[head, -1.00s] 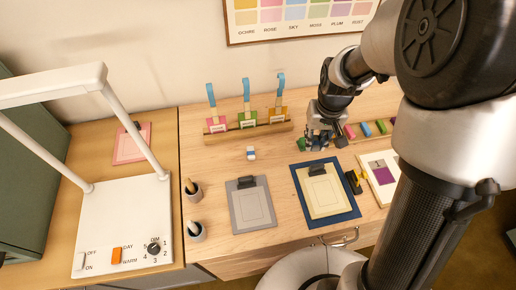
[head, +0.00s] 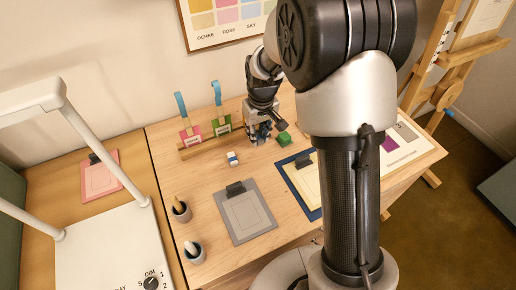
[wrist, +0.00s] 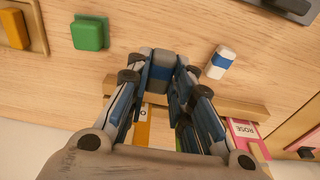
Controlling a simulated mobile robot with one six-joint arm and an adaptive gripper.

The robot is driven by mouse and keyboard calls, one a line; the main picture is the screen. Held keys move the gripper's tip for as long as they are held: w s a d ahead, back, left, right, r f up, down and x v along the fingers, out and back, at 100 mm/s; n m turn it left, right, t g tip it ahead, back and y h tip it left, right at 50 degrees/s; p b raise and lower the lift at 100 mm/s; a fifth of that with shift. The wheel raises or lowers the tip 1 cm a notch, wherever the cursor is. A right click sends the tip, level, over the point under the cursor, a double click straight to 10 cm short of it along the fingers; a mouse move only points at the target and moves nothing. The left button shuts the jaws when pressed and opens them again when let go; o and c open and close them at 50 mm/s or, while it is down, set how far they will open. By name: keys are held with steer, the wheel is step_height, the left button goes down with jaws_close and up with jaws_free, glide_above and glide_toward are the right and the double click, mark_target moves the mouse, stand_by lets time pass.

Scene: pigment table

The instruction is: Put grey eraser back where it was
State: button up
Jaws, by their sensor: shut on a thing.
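In the head view my gripper (head: 257,138) is low over the table, just in front of the wooden tag rack and left of a green block. The arm and fingers hide most of the eraser there. I cannot tell whether it touches the table. A white eraser with a blue band (head: 233,159) lies a little to the left of my gripper; it also shows in the wrist view (wrist: 220,62).
The green block (head: 284,139) stands close to my gripper. The tag rack (head: 186,152) is behind it. Bare wood lies around the white eraser.

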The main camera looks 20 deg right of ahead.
mark_target(258, 152)
steer(key=shift+f+b, duration=0.8)
steer(key=shift+f, duration=2.05)
steer(key=shift+f, duration=0.1)
steer(key=o, duration=0.9)
steer(key=shift+o, duration=0.2)
steer(key=r+p, duration=0.1)
steer(key=r, duration=0.3)
steer(key=s+r+p, duration=0.1)
steer(key=r, duration=0.3)
steer(key=r+p, duration=0.1)
steer(key=r, duration=0.3)
steer(key=shift+s+d+r+p, duration=0.1)
steer(key=shift+s+r+p, duration=0.2)
steer(key=shift+p, duration=0.1)
steer(key=s+r+m+t, duration=0.1)
steer(key=s+r+t, duration=0.1)
steer(key=s+r, duration=1.35)
steer(key=s+f+m+t, duration=0.1)
steer(key=s, duration=0.9)
steer(key=shift+s, duration=0.4)
